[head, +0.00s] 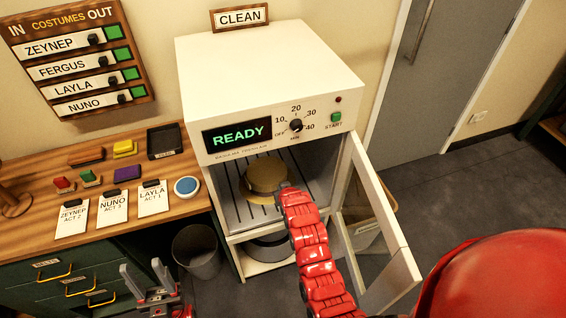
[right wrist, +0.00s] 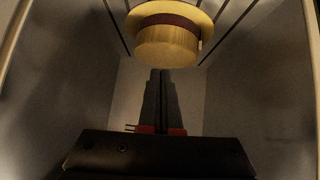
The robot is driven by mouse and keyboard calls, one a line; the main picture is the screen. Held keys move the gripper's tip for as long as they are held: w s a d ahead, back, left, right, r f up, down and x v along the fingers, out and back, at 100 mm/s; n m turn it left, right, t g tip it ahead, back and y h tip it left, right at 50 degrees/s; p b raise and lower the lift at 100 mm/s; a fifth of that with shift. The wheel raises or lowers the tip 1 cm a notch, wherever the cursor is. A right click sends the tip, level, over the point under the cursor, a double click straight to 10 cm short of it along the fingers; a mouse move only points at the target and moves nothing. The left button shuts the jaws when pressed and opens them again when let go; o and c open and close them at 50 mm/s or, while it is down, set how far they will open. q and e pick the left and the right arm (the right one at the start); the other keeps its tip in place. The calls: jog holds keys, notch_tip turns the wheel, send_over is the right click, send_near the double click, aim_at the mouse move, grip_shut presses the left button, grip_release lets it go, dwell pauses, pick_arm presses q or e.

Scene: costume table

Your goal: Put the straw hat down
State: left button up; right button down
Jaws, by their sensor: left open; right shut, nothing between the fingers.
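The straw hat (head: 266,178) is a pale yellow boater with a dark red band, seen inside the open white cabinet (head: 270,85), over its dark rack bars. The hat also shows at the top of the right wrist view (right wrist: 172,35). My right arm reaches into the cabinet, its end close to the hat; its fingers are hard to make out in the head view. In the right wrist view my right gripper (right wrist: 161,75) is shut and empty, its tips just below the hat in the picture. I cannot tell whether they touch it. My left gripper (head: 146,282) is open and empty at the lower left.
The cabinet door (head: 380,225) stands open to the right of my right arm. The cabinet display reads READY. A wooden counter (head: 100,165) at the left holds name cards, brushes, a black tray and a blue round tin. A bin (head: 196,252) stands on the floor below.

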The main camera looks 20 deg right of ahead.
jog(key=s+r+t, duration=0.1)
jog(key=r+t, duration=0.5)
jog(key=r, duration=0.3)
jog(key=s+r+t, duration=0.2)
jog(key=r+t, duration=0.4)
jog(key=r, duration=0.3)
jog(key=shift+s+a, duration=0.3)
jog(key=shift+a, duration=0.1)
